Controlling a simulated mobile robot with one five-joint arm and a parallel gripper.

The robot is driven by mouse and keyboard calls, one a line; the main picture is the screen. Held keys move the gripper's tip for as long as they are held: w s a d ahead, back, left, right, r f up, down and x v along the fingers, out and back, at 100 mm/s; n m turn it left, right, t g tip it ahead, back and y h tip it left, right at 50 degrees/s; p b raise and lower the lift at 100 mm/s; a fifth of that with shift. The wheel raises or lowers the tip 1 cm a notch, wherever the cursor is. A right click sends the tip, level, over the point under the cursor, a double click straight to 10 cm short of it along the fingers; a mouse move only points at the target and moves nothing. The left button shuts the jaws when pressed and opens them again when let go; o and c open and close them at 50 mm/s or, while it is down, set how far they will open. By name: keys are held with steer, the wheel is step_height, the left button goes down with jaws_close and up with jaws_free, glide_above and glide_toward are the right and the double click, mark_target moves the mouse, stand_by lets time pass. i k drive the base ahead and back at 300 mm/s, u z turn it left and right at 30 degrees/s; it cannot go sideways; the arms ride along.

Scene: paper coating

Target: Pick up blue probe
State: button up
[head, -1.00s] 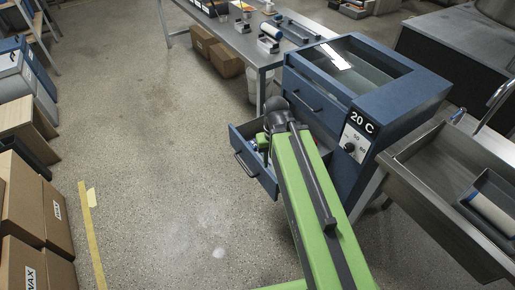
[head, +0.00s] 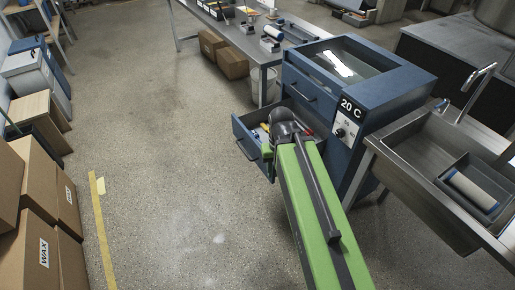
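An open drawer (head: 243,137) sticks out from the lower front of the blue machine (head: 359,88) marked 20 C. Small items show inside it, one yellowish-white (head: 262,133) and one red (head: 308,131). A small blue patch shows among them, but I cannot tell whether it is the blue probe. My green arm reaches over the drawer, and its dark wrist covers much of the inside. My gripper's fingers are hidden behind the wrist, at or in the drawer.
A metal sink (head: 425,160) with a tray and roller (head: 472,190) stands right of the machine. A workbench (head: 240,42) with cartons (head: 231,62) below is behind. Stacked boxes (head: 40,215) stand at left. The floor (head: 165,130) between is clear.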

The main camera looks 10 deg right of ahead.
mark_target(255, 133)
steer(key=u, duration=0.6)
steer(key=i, duration=1.6)
steer(key=u, duration=0.7)
steer(key=k, duration=0.85)
steer(key=u, duration=0.1)
steer(key=i, duration=0.85)
steer(key=z, duration=0.05)
